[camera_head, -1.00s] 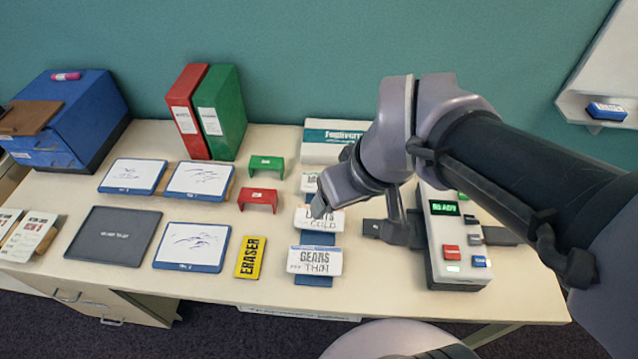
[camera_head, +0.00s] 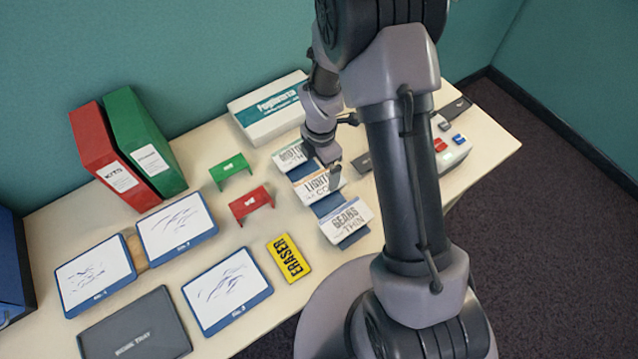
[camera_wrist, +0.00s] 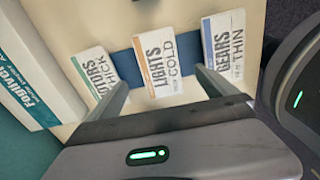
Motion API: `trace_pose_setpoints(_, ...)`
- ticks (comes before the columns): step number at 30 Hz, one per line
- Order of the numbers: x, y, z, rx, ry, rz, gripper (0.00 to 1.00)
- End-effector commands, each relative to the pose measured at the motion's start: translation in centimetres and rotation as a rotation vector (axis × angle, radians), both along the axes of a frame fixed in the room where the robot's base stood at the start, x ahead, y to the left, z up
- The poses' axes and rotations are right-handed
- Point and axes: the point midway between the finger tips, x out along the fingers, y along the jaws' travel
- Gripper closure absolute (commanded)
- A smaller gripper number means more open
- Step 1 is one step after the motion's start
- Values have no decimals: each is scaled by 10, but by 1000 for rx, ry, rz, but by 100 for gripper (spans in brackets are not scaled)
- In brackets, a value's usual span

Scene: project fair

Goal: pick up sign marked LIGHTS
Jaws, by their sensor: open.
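The sign marked LIGHTS (camera_head: 318,187) is a white card with an orange edge and also reads COLD. It stands on a blue strip between the sign marked GEARS (camera_head: 346,222) and a sign ending in "TORS" (camera_head: 291,156). In the wrist view the LIGHTS sign (camera_wrist: 158,64) lies between my two open fingers, with the GEARS sign (camera_wrist: 228,50) to the right and the "TORS" sign (camera_wrist: 94,72) to the left. My gripper (camera_head: 328,170) is just above the LIGHTS sign, partly covering it in the head view. I cannot tell whether the fingers touch it.
A yellow eraser (camera_head: 289,258), a red bracket (camera_head: 251,204) and a green bracket (camera_head: 231,172) lie to the left. A white box (camera_head: 268,108) stands behind the signs. A button device (camera_head: 452,150) is at the right, partly behind my arm.

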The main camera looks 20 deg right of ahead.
Motion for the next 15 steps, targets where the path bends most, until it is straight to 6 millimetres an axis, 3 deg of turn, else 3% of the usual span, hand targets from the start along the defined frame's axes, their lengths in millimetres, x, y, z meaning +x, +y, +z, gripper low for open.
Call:
trace_pose_setpoints(7,0,1,-28,0,0,-1,4)
trace_pose_setpoints(12,0,2,-63,1,1,-2,4)
trace_pose_setpoints(15,1,2,-67,0,-1,-2,4)
